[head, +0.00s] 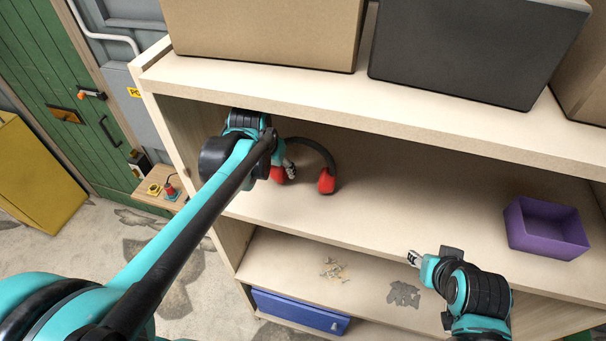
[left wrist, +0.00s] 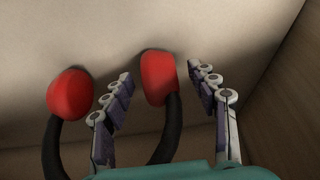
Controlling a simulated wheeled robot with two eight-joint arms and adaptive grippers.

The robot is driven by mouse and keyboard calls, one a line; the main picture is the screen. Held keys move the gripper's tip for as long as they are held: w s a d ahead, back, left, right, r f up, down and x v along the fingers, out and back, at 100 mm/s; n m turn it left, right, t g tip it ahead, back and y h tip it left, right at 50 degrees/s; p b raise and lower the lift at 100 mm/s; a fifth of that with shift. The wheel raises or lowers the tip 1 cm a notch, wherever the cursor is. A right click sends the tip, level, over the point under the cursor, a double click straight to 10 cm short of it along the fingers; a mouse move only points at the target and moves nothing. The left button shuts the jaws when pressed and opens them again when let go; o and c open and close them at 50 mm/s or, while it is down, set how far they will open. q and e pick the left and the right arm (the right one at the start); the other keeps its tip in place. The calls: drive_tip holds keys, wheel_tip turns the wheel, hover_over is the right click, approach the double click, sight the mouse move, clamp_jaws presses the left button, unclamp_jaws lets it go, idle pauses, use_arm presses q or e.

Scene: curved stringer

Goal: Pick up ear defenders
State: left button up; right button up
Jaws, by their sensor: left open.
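The ear defenders have red cups and a black headband. In the head view the ear defenders (head: 327,181) stand on the middle shelf near its left end, with one cup partly hidden behind my left gripper. My left gripper (head: 291,168) is open beside that cup. In the left wrist view one red cup (left wrist: 158,78) lies between the open fingers of the left gripper (left wrist: 160,82), and the other cup is to the left, outside them. My right gripper (head: 412,258) is low in front of the shelves, apart from the ear defenders; its finger opening is too small to tell.
A purple bin (head: 545,228) stands at the right of the middle shelf (head: 420,190). A cardboard box (head: 265,30) and a dark grey box (head: 470,50) sit on the shelf above. A wooden side panel is close to the left gripper. The middle shelf's centre is clear.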

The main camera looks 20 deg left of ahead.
use_arm(q)
drive_tip(key=shift+w+f+b, duration=0.25)
drive_tip(key=shift+w+f, duration=0.1)
drive_tip(key=shift+w, duration=0.2)
drive_tip(key=shift+w+f+b, duration=0.25)
drive_tip(key=shift+w+f, duration=0.1)
drive_tip(key=shift+w, duration=0.2)
drive_tip(key=shift+s+r, duration=0.1)
drive_tip(key=shift+s, duration=0.1)
drive_tip(key=c, duration=0.4)
clamp_jaws()
drive_tip(key=shift+r, duration=0.2)
